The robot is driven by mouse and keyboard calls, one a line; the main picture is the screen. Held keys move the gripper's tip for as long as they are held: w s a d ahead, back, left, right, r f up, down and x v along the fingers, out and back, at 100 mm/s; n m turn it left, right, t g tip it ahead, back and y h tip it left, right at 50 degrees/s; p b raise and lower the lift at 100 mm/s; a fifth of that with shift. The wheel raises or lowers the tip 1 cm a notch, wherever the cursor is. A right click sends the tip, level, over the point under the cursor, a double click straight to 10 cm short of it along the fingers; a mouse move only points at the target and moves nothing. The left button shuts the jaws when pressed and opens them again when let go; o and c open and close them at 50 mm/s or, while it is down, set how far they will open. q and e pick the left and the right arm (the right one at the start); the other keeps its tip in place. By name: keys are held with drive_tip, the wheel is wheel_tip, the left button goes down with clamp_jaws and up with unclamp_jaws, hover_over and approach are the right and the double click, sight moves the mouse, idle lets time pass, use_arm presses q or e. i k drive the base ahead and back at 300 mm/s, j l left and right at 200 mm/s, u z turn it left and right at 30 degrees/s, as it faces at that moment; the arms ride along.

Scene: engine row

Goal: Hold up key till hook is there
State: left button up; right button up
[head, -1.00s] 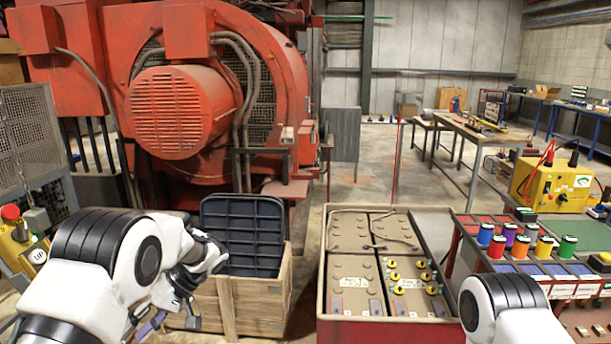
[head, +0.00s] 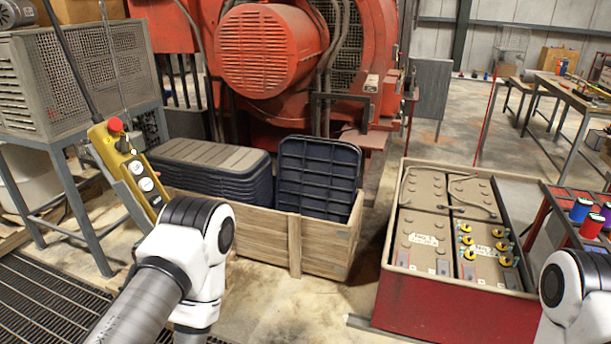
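A yellow pendant (head: 128,165) with a red mushroom button (head: 115,124) and round pale buttons (head: 144,178) hangs at the left, tilted. Any lettering on its keys is too small to read. No hook shows in the head view.
A wooden crate (head: 262,228) with black lids stands beyond my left arm. A red battery box (head: 440,312) stands at the right. A grey mesh cabinet on legs (head: 65,85) is behind the pendant. Bare floor (head: 270,300) lies between the crate and battery box.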

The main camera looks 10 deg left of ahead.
sight(135, 167)
drive_tip(key=j+u, duration=0.15)
drive_tip(key=u, duration=1.2)
drive_tip(key=i+l, duration=0.05)
